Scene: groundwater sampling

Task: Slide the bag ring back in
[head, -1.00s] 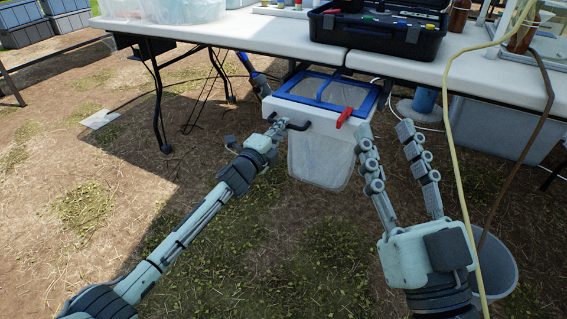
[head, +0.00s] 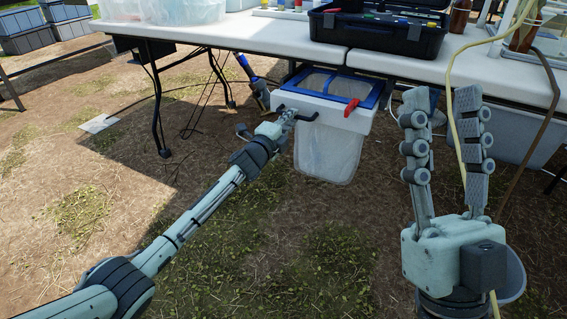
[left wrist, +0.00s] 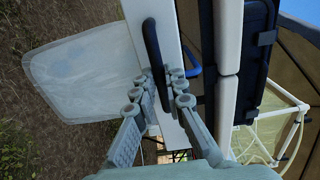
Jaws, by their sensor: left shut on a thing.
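The bag ring is a blue frame (head: 372,98) with a white front (head: 335,113), sticking out from under the table edge. A translucent bag (head: 328,152) hangs from it; it also shows in the left wrist view (left wrist: 80,75). A red lever (head: 352,107) sits on the ring's right side. My left gripper (head: 289,114) is shut on the black handle (head: 308,118) of the white front. In the left wrist view the fingers (left wrist: 165,75) close at the lower end of the handle (left wrist: 152,45). My right gripper (head: 441,95) is open and empty, to the right of the ring.
The white table (head: 235,38) spans the back, with a black open case (head: 375,35) on it. A bucket (head: 515,275) stands behind my right wrist. Open grass lies in front.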

